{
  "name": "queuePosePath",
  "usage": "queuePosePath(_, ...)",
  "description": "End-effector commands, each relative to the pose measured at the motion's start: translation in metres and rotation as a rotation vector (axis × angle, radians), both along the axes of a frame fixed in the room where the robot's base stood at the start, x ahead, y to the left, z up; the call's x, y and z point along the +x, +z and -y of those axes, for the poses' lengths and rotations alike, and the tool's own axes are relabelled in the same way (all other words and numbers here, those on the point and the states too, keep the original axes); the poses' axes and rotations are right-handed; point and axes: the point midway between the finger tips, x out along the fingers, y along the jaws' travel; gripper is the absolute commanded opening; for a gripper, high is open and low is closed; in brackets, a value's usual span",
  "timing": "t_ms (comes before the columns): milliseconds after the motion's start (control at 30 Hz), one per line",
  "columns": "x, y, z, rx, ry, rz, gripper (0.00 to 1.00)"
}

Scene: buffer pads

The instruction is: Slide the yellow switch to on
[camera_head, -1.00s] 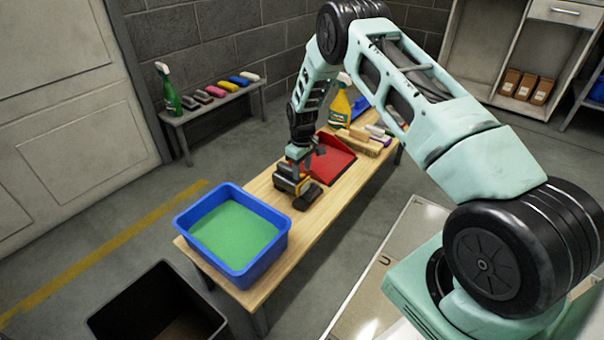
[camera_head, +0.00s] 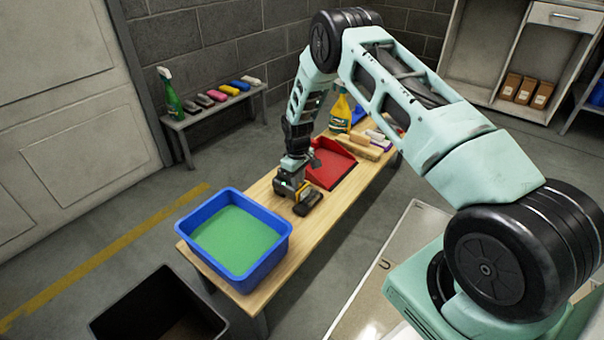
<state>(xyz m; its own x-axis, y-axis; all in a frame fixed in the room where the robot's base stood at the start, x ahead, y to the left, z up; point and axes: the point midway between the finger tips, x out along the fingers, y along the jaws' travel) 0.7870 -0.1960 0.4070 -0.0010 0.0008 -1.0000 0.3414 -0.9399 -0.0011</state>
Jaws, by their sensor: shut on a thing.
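A dark tool (camera_head: 308,202) with small yellow parts lies on the wooden bench, right of the blue tub. My gripper (camera_head: 293,189) is low over the bench at the tool's left end, pointing down. It is shut on part of this tool. My fingers and the tool overlap in this view, so the exact grip is hidden. The yellow switch cannot be made out at this size, nor can its position.
A blue tub (camera_head: 184,223) with a green bottom stands at the bench's near end. A black bin (camera_head: 151,291) stands on the floor.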

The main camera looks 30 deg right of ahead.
Motion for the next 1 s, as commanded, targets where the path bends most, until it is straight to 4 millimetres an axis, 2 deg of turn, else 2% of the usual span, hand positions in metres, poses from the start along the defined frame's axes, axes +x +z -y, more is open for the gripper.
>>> queuePosePath(200,0.000,0.000,0.000,-0.001,0.000,0.001,0.00)
queuePosePath(233,0.000,0.000,0.000,0.000,0.000,0.002,0.21)
queuePosePath(300,0.001,0.000,0.000,-0.001,0.000,0.003,0.41)
queuePosePath(667,0.001,0.004,0.000,-0.002,0.000,0.002,0.42)
queuePosePath(767,0.001,0.015,0.000,0.000,0.000,0.002,0.42)
queuePosePath(1000,0.001,0.068,0.001,-0.002,0.000,0.004,0.42)
